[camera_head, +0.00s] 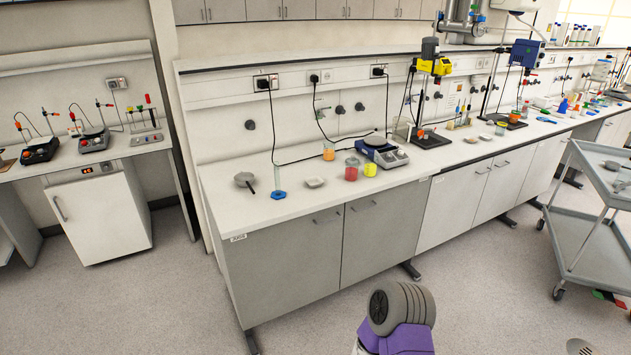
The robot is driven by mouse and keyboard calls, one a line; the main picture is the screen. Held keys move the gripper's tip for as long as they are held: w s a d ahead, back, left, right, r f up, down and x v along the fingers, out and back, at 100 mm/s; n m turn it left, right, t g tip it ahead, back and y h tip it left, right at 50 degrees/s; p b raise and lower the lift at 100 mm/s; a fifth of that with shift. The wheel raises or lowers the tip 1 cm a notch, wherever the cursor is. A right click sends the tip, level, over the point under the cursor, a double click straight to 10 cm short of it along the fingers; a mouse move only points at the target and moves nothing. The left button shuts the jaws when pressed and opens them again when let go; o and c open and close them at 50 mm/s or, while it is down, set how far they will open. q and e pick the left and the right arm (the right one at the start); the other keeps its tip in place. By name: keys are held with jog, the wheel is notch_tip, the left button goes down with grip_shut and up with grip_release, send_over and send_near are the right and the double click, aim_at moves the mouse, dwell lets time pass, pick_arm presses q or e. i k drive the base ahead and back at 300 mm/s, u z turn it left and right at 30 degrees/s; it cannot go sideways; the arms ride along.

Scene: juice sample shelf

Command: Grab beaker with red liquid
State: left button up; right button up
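The beaker with red liquid (352,172) stands upright on the white lab bench (300,200), near the middle of its left section. A beaker with yellow liquid (370,170) stands close to its right. A container with orange liquid (328,152) stands behind and to the left. A purple and grey part at the bottom of the picture looks like one of my arm links. Neither gripper shows in this view, and no gripper is at the beaker.
A blue and grey hotplate (385,153) stands behind the beakers. A white dish (314,183), a blue-based cylinder (278,188) and a grey pan (244,179) are to the left. A grey trolley (590,245) stands at the right. The floor before the bench is clear.

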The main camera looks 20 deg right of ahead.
aim_at(351, 168)
jog(key=z, duration=0.7)
jog(key=i, duration=0.55)
jog(key=z, duration=0.95)
jog(key=i, duration=1.05)
jog(key=u, duration=0.9)
jog(key=i, duration=0.75)
jog(key=u, duration=0.8)
